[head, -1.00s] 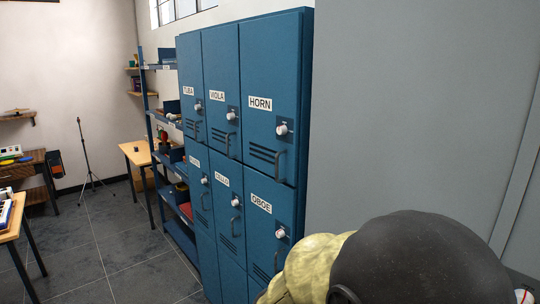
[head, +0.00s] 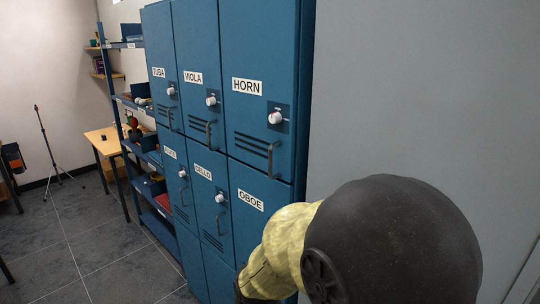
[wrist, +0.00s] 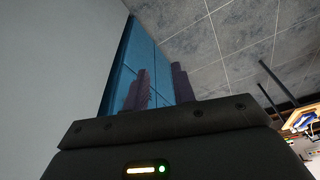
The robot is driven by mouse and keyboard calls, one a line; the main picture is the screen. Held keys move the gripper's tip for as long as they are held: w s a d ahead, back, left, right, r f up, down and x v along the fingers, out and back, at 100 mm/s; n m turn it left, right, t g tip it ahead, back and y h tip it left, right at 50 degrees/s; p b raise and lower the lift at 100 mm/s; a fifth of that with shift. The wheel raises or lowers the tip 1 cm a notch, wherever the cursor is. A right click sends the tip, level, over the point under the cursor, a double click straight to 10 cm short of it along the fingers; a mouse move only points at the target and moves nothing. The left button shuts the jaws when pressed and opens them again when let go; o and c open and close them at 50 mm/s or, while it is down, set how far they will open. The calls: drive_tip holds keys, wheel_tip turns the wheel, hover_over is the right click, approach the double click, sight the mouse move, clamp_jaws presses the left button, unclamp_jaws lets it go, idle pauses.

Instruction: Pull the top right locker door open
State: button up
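The top right locker door (head: 253,90) is blue, labelled HORN, and looks shut. It has a white round knob (head: 275,118) and a vertical bar handle (head: 272,160) at its lower right. My gripper (wrist: 160,84) shows in the wrist view with two dark fingers apart and nothing seen between them. Blue locker fronts (wrist: 125,65) lie beyond the fingers. In the head view my arm covers the lower right, below the HORN handle and apart from it; my fingers cannot be made out there.
The OBOE door (head: 247,222) is below, partly behind my arm. VIOLA (head: 198,80) and TUBA (head: 160,75) doors are to the left. A grey surface (head: 400,90) stands right of the lockers. Blue shelves (head: 128,100), a wooden table (head: 103,140) and a tripod (head: 50,150) are farther left.

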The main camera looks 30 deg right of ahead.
drive_tip(key=w+d+r+n+h+p, duration=0.7)
drive_tip(key=r+n+h, duration=0.4)
drive_tip(key=n, duration=0.5)
drive_tip(key=w+a+r+n+t+h+p, duration=0.1)
drive_tip(key=w+a+r+n+t+h, duration=0.3)
drive_tip(key=w+r, duration=0.7)
wheel_tip(320, 180, up, 4)
drive_tip(key=n+t, duration=0.2)
drive_tip(key=n, duration=0.2)
drive_tip(key=shift+w+a+t, duration=0.15)
drive_tip(key=shift+t, duration=0.15)
